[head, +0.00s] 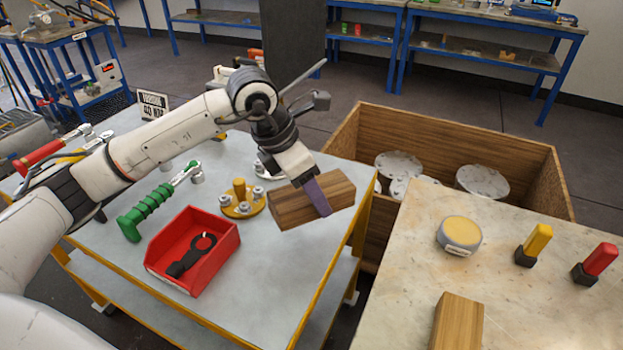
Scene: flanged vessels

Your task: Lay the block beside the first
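My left gripper (316,196) is shut on a brown wooden block (285,208), with a purple finger lying across the block's near side. The block is level or nearly so, at the right edge of the grey cart top; I cannot tell how far above the surface it is. A second wooden block (457,322) lies on the pale stone-topped bench (390,310) at the lower right, partly cut off by the frame's bottom edge. The two blocks are well apart. My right gripper is not in view.
The cart holds a red bin (215,262) with a black tool, a green-handled tool (146,212) and a yellow flange (241,202). A wooden crate (470,135) with pale discs stands behind. The bench carries a yellow-topped puck (461,233), yellow marker (534,246) and red marker (595,264).

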